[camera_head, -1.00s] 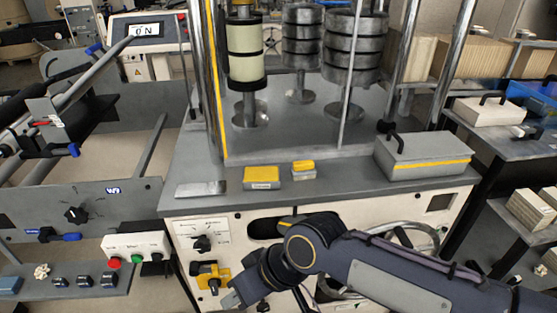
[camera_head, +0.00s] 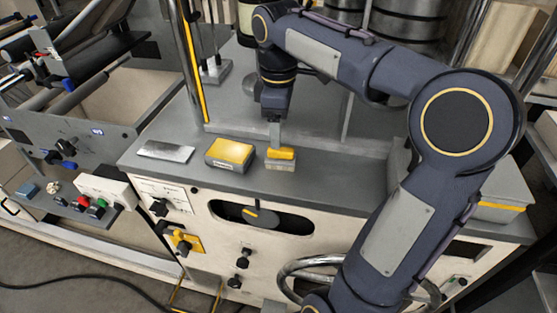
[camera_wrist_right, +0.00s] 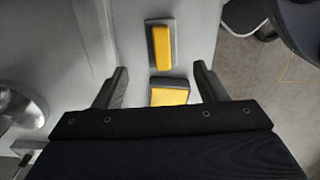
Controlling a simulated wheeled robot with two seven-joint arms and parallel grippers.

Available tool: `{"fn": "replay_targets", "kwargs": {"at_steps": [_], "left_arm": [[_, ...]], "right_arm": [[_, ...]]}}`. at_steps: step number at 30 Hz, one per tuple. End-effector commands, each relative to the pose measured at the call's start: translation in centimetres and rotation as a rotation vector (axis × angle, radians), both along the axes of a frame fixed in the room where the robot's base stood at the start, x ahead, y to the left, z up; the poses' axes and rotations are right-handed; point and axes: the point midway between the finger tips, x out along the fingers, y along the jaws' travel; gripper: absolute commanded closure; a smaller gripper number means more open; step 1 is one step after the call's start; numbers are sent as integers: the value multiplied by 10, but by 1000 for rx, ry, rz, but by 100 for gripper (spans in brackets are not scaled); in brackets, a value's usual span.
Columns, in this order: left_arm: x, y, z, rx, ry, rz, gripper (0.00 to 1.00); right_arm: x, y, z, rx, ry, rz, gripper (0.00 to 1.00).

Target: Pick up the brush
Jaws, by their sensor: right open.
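The likely brush is a small block with a yellow top and a grey lower part (camera_head: 281,164) on the grey machine ledge (camera_head: 215,181). My right gripper (camera_head: 275,142) points down just above it in the head view. In the right wrist view, the open fingers (camera_wrist_right: 160,70) stand apart, one on either side. My left gripper is not in view.
A flat metal plate (camera_head: 166,151) lies farther left. An upright yellow-edged post (camera_head: 190,70) rises behind. My right arm covers much of the right side.

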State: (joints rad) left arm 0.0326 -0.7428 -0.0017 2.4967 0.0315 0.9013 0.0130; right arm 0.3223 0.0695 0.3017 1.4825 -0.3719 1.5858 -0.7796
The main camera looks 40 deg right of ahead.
Motion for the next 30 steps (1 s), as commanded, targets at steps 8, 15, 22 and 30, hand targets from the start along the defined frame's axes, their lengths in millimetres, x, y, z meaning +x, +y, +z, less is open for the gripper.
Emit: {"fn": "replay_targets", "kwargs": {"at_steps": [8, 15, 22, 30], "left_arm": [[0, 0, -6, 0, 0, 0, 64], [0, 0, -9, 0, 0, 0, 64], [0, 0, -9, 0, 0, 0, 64], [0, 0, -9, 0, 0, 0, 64]], "right_arm": [[-3, 3, -34, 1, 2, 1, 35], [-4, 5, -67, 1, 1, 0, 35], [-4, 5, -70, 1, -2, 0, 35], [-4, 5, -70, 1, -1, 0, 61]]}}
